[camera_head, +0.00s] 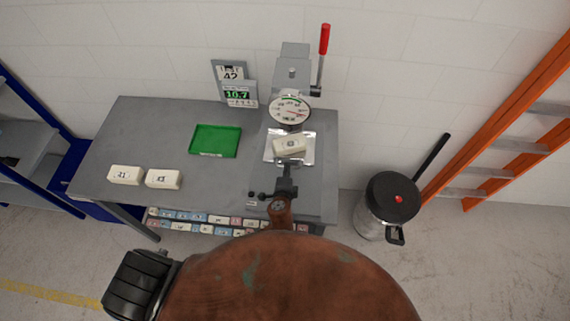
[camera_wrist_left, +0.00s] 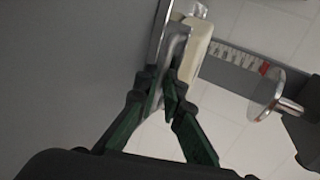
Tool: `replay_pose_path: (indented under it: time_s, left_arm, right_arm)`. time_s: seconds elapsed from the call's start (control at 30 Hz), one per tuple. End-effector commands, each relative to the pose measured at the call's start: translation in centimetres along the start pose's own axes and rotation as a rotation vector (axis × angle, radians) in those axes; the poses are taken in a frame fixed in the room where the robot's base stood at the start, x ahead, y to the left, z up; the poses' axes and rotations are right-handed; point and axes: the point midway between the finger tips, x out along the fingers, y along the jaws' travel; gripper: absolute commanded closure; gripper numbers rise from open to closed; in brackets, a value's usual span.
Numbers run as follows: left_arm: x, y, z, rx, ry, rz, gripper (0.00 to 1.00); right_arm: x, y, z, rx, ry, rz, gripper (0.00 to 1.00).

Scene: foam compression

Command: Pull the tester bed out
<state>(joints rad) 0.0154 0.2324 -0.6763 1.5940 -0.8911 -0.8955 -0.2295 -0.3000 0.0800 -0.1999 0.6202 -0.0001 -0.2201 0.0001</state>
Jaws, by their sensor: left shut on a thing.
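The tester bed (camera_head: 307,158) is a shiny metal plate at the front of the grey press (camera_head: 293,76). A cream foam block (camera_head: 290,146) with a dark mark lies on it. My left gripper (camera_head: 286,186) is at the bed's front edge, low over the table. In the left wrist view the dark green fingers (camera_wrist_left: 166,92) are shut on a grey handle (camera_wrist_left: 176,50) of the bed, with the foam block (camera_wrist_left: 196,50) just beyond. The round metal platen (camera_wrist_left: 268,92) stands clear of the block there. My right gripper is not seen.
The press has a red-tipped lever (camera_head: 323,40). A black-lidded bin (camera_head: 392,197) and an orange ladder (camera_head: 505,95) stand to the right.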

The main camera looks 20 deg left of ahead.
Motion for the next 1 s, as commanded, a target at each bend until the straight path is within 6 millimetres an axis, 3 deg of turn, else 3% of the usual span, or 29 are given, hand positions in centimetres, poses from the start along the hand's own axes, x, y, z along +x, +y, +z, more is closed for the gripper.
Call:
replay_pose_path:
  time_s: [0.57,1.0]
  left_arm:
    - [-0.1,0.1,0.0,0.0,0.0,0.001,1.0]
    - [-3.1,1.6,0.1,-0.001,-0.001,0.003,1.0]
  right_arm:
    - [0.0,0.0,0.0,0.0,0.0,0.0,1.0]
    - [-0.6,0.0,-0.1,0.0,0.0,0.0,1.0]
